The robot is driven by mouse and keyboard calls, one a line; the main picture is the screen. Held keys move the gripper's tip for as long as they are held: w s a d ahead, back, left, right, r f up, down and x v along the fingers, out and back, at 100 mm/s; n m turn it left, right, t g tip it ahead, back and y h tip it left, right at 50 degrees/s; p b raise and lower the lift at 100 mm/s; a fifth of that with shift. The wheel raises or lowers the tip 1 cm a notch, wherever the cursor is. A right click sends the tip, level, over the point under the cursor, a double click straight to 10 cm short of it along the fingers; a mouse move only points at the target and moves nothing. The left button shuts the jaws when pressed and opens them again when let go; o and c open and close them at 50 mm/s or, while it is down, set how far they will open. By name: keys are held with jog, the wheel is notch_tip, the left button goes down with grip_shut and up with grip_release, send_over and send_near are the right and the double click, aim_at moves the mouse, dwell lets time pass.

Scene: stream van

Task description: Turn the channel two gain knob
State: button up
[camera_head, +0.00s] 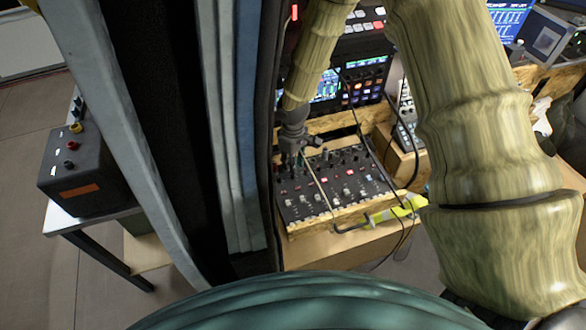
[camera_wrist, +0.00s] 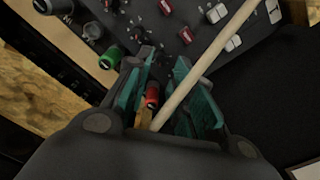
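The mixer (camera_head: 345,205) is a dark panel with rows of knobs in a wooden frame, below the screens in the head view. My gripper (camera_head: 291,158) points down over its back left part. In the wrist view my gripper (camera_wrist: 170,92) has its teal-padded fingers apart. A red-topped knob (camera_wrist: 152,95) shows between them, nearer the left finger; whether they touch is unclear. A green knob (camera_wrist: 109,58) stands just outside the left finger. I cannot read which knob is channel two gain.
A pale thin stick (camera_wrist: 207,62) crosses the finger gap and slants over the mixer. Black cables (camera_head: 378,160) loop over the mixer's right side. A yellow-green object (camera_head: 395,211) lies at its front right corner. A control panel with screens (camera_head: 365,85) stands behind.

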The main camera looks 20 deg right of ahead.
notch_tip(320, 180, up, 6)
jog(key=shift+r, duration=0.15)
dwell(0.3)
jog(key=shift+b, duration=0.3)
jog(key=f+b, duration=0.1)
jog(key=b, duration=0.6)
jog(key=shift+w+a+f+b, duration=0.15)
jog(key=shift+f+b, duration=0.05)
jog(key=shift+b, duration=0.2)
jog(key=b, duration=0.4)
jog(key=shift+n+b, duration=0.4)
jog(key=b, duration=0.2)
jog(key=shift+r+b, duration=0.35)
jog(key=shift+r, duration=0.05)
